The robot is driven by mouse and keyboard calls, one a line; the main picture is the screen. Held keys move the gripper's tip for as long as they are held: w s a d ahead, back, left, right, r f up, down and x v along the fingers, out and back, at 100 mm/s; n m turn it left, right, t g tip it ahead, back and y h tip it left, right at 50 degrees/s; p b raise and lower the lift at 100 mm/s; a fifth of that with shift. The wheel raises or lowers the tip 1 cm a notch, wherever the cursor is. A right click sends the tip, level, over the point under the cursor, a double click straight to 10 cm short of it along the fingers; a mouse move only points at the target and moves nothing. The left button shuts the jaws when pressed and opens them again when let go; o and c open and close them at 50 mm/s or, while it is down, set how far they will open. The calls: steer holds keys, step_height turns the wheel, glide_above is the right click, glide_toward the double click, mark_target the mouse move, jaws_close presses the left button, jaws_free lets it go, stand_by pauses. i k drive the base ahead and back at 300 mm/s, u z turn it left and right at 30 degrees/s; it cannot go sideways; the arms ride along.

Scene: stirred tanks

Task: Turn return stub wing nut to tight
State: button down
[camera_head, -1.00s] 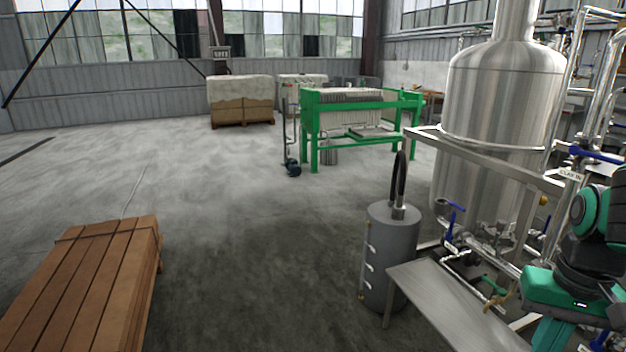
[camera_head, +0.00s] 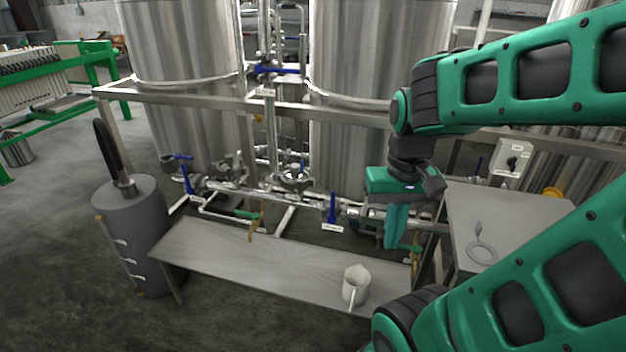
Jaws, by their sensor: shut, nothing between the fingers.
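My gripper (camera_head: 391,246) hangs on the right with its teal fingers pointing down, shut and empty. It is in front of the lower pipework, above the right end of the low steel bench. Round clamp-like fittings (camera_head: 296,178) sit on the pipes between the two tanks. I cannot tell which one is the return stub, and no wing nut is clear at this size. Pipework behind my gripper and arm is partly hidden.
A side table (camera_head: 520,212) on the right carries a flat ring-shaped piece (camera_head: 482,250). Blue valve handles (camera_head: 332,207) stick up from the pipes. A grey cylinder (camera_head: 130,235) stands left; floor is open beyond it.

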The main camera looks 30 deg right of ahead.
mark_target(275, 181)
steer(key=z, duration=1.85)
steer(key=k, duration=0.4)
steer(key=u, duration=1.4)
